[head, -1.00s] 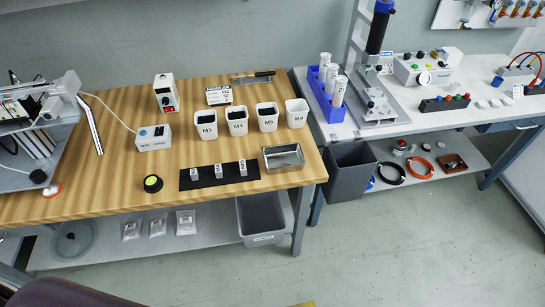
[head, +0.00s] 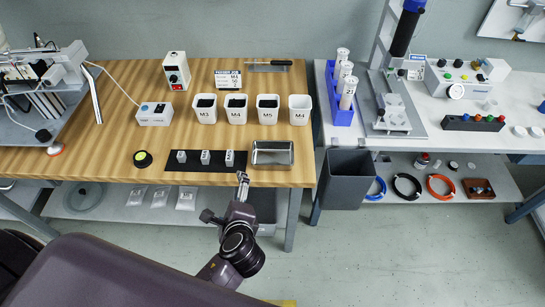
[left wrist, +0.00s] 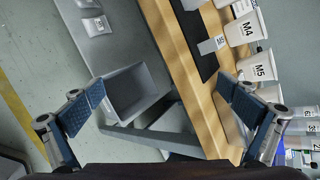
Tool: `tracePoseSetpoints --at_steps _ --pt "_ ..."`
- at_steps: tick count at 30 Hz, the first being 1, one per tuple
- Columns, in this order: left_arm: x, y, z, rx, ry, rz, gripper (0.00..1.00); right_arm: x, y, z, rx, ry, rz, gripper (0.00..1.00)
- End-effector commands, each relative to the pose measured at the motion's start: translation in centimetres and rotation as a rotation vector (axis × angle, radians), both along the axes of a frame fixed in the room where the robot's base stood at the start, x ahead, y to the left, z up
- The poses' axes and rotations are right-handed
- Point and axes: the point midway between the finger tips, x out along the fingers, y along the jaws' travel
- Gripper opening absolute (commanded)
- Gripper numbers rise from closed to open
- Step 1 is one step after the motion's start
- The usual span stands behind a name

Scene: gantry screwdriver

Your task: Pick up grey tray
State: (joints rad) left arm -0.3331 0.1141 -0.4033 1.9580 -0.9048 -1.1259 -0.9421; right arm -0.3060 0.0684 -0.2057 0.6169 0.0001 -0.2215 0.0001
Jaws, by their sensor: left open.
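A shallow grey metal tray (head: 272,153) lies empty on the wooden table near its front right edge. A deeper grey bin (head: 266,208) sits on the shelf below and is partly hidden by my left arm; it also shows in the left wrist view (left wrist: 150,85). I cannot tell which of the two is the task's tray. My left gripper (head: 243,180) is at the table's front edge, just below and left of the metal tray, and apart from it. In the left wrist view, its fingers (left wrist: 162,92) are wide open and empty. My right gripper is not in view.
A black mat (head: 188,169) with small labelled blocks lies left of the metal tray. Several white cups (head: 237,109) stand behind it. A dark grey waste bin (head: 347,180) stands to the right, beside the table. The floor in front is clear.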

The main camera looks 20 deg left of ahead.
Motion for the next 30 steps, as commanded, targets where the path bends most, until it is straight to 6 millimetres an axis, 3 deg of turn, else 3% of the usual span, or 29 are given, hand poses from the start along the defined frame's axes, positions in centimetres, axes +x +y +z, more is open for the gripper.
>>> tracePoseSetpoints --at_steps 9,15,20,30 --pt "5.6 -4.4 3.4 0.602 0.010 -0.394 1.00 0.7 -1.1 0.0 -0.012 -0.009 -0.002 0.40" --pt "7.8 -8.2 4.6 0.944 0.021 -0.589 1.00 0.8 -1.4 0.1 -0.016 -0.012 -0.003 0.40" --pt "8.8 -9.3 4.7 1.047 0.022 -0.639 1.00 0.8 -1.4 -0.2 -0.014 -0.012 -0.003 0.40" --pt "12.7 -8.1 3.9 1.050 0.021 -0.639 1.00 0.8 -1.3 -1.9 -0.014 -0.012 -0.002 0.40"
